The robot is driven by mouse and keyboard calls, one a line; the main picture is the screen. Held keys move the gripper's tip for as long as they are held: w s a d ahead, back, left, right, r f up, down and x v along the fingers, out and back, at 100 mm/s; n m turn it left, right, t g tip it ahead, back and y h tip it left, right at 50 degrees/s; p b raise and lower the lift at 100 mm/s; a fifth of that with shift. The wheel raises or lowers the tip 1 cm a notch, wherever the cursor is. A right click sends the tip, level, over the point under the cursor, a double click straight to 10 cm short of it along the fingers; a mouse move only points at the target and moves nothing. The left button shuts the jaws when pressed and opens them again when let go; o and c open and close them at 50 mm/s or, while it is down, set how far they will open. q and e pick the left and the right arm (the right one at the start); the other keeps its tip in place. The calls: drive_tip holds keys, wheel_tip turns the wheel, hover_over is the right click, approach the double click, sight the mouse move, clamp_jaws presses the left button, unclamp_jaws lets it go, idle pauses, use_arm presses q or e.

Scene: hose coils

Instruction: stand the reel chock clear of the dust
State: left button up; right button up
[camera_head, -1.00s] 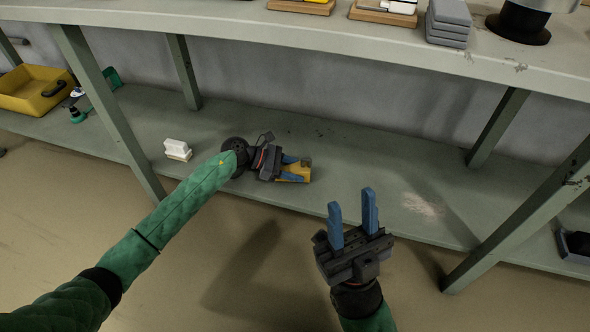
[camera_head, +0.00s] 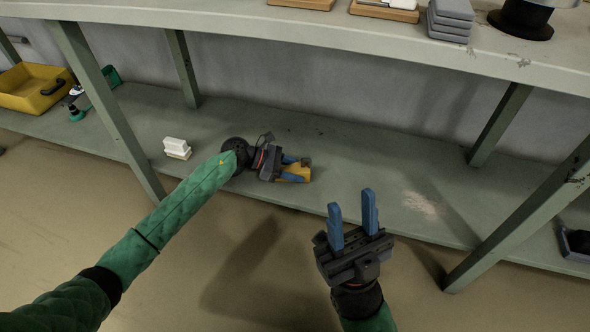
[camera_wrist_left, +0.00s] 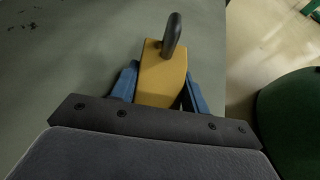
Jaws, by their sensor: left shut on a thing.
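The yellow reel chock (camera_head: 297,171) is on the lower shelf in the head view, with a dark handle on it. In the left wrist view the chock (camera_wrist_left: 163,75) lies between the blue fingers, its dark loop handle at the far end. My left gripper (camera_head: 294,168) is shut on the chock's sides. I cannot tell whether the chock touches the shelf or hangs just above it. My right gripper (camera_head: 353,213) is open and empty, in front of the shelf's edge. A pale dust patch (camera_head: 421,205) lies on the lower shelf, to the right of the chock and apart from it.
A white block-like brush (camera_head: 177,148) stands left of my left gripper. A yellow tray (camera_head: 35,88) and a green dustpan (camera_head: 111,77) are further left. Shelf legs (camera_head: 500,125) stand at the right. The lower shelf between chock and dust is bare. The upper shelf overhangs behind.

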use_arm(q)
drive_tip(key=o, duration=1.3)
drive_tip(key=shift+c, duration=0.2)
drive_tip(key=shift+f, duration=0.1)
drive_tip(key=shift+a, duration=0.1)
drive_tip(key=shift+v, duration=3.9)
